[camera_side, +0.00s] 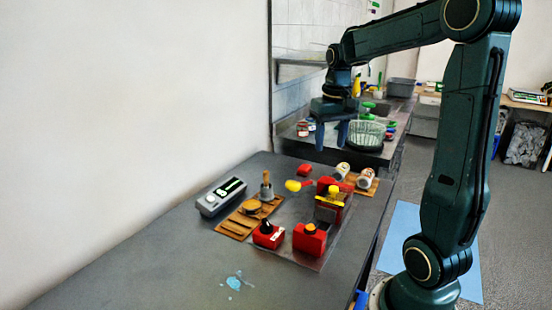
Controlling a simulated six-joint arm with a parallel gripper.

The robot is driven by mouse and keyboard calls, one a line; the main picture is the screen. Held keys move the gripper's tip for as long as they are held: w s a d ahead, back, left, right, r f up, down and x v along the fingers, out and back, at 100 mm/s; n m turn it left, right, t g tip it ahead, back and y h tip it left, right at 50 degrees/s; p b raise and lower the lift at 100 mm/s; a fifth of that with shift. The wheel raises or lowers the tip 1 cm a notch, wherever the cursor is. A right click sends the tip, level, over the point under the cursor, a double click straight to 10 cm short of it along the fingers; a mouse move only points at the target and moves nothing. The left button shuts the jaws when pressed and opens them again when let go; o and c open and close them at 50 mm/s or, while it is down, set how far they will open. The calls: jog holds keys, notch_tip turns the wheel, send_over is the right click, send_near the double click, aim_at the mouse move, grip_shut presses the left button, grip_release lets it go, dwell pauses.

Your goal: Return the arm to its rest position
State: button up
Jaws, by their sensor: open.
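My gripper (332,134) hangs pointing down at the end of my dark green arm. It is open and its fingers hold nothing. It is in the air above the far part of the grey table, higher than the red objects on it. My arm arches in from the right side of the picture.
The grey table (160,262) holds a grey device (221,196), a wooden rack (236,226), several red items such as a red box (309,239), and a small blue-white patch (236,281). A wire basket (366,137) stands on the counter behind. The table's near left is clear.

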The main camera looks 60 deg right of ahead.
jog(key=s+a+n+t, duration=0.2)
jog(key=s+a+n, duration=0.2)
jog(key=a, duration=0.7)
jog(key=s+a+n+t, duration=0.3)
jog(key=s+a, duration=0.2)
jog(key=a, duration=0.6)
jog(key=shift+s+r+n+y, duration=0.2)
jog(key=shift+s+n+y, duration=0.1)
jog(key=shift+s+n, duration=0.1)
jog(key=shift+w, duration=0.1)
